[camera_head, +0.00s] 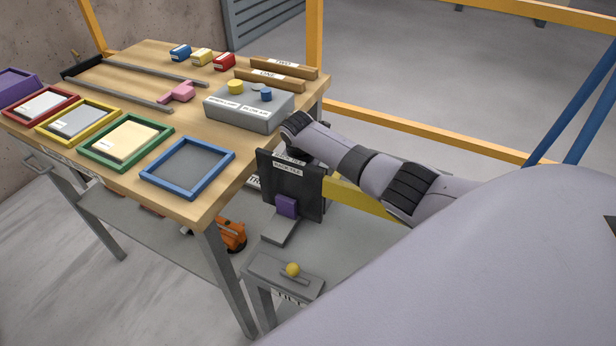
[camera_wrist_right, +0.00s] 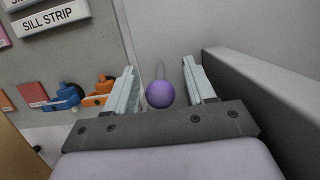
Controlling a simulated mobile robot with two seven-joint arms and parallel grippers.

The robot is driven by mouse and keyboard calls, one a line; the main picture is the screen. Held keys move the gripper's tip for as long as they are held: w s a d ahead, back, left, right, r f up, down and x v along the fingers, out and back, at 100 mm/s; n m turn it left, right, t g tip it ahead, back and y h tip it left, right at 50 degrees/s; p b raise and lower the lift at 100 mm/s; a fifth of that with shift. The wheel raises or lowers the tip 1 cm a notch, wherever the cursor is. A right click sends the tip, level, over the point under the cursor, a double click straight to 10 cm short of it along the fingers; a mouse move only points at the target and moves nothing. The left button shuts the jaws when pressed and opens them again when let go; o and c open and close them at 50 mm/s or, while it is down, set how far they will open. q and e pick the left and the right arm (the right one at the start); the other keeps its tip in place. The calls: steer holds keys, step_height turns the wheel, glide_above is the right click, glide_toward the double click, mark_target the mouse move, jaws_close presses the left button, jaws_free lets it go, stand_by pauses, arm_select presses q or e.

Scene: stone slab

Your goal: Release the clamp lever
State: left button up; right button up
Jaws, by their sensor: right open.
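In the right wrist view a purple ball knob (camera_wrist_right: 160,95) sits on a thin grey rod. It looks like the end of a lever; its base is not clear. My right gripper (camera_wrist_right: 161,80) is open, with one finger on each side of the knob. I cannot tell whether either finger touches it. In the head view my right arm reaches in from the right toward the bench corner, and its gripper is hidden. My left gripper is not in view.
Blue (camera_wrist_right: 66,96) and orange (camera_wrist_right: 100,88) clamp-like parts stand left of the fingers. A grey wall (camera_wrist_right: 270,105) runs close on the right. In the head view a black panel (camera_head: 308,200) stands beside the wooden bench (camera_head: 130,60), which holds coloured frames and a grey box (camera_head: 250,112).

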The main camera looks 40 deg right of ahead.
steer(key=shift+p+v, duration=0.7)
steer(key=shift+v, duration=2.85)
